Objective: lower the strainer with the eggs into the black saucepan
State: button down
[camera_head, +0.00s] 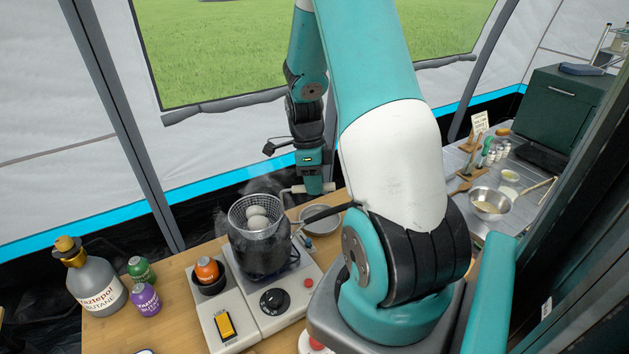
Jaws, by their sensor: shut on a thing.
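The wire strainer (238,219) holds pale eggs (257,217). It is upright over the mouth of the black saucepan (262,256), with its rim above the pan. Its lower part overlaps the pan's top in this view, and I cannot tell how far inside it is. The saucepan stands on a hotplate, and faint steam shows around it. My gripper (309,189) is right of and behind the strainer, shut on its pale handle (294,189). The fingertips are small and partly hidden.
A metal bowl (321,220) sits close right of the saucepan. A large grey bottle (97,286) and small green and purple bottles stand further left.

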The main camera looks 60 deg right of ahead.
jog(key=w+d+b+x, duration=0.1)
jog(key=b+x, duration=0.5)
jog(key=x, duration=0.3)
jog(key=shift+w+f, duration=0.15)
jog(key=shift+w, duration=0.3)
jog(key=shift+a+f+b, duration=0.1)
jog(key=shift+f+b, duration=0.3)
jog(key=shift+f, duration=0.2)
dwell(0.6)
jog(key=c, duration=1)
grip_release()
jog(key=shift+o, duration=0.2)
jog(key=b+v, duration=0.2)
jog(key=v, duration=1.5)
jog(key=shift+r+b, duration=0.15)
jog(key=shift+b, duration=0.25)
jog(key=shift+w, duration=0.1)
